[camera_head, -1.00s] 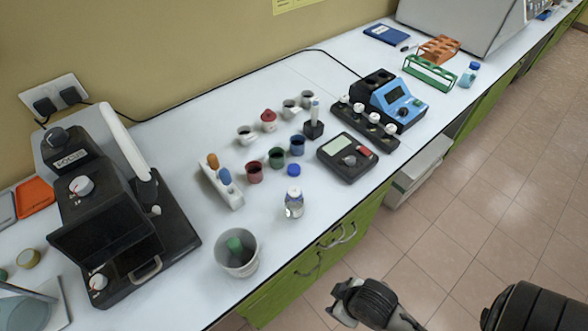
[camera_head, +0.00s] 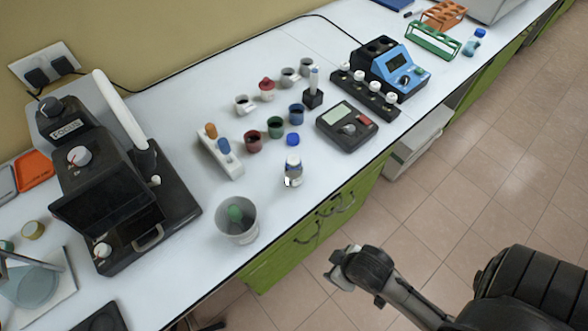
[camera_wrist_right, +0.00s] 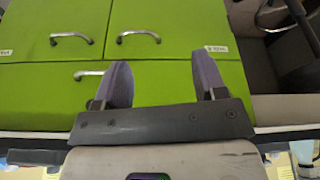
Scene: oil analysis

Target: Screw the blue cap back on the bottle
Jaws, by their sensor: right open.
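A small clear bottle (camera_head: 293,175) stands upright near the front edge of the bench; its top looks pale bluish and is too small to make out. A blue cap (camera_head: 293,139) lies on the bench just behind it, apart from the bottle. My right gripper (camera_head: 340,270) is off the front of the bench, in front of the green cabinets and well away from bottle and cap. In the right wrist view its two fingers (camera_wrist_right: 163,82) are apart with nothing between them, facing green drawers. My left gripper is not in view.
A grey cup (camera_head: 236,222) stands left of the bottle, and small coloured pots (camera_head: 275,127) stand behind it. A dark meter (camera_head: 347,126) lies to the right. A black microscope-like instrument (camera_head: 110,190) fills the left. Another blue-capped bottle (camera_head: 474,43) stands far right.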

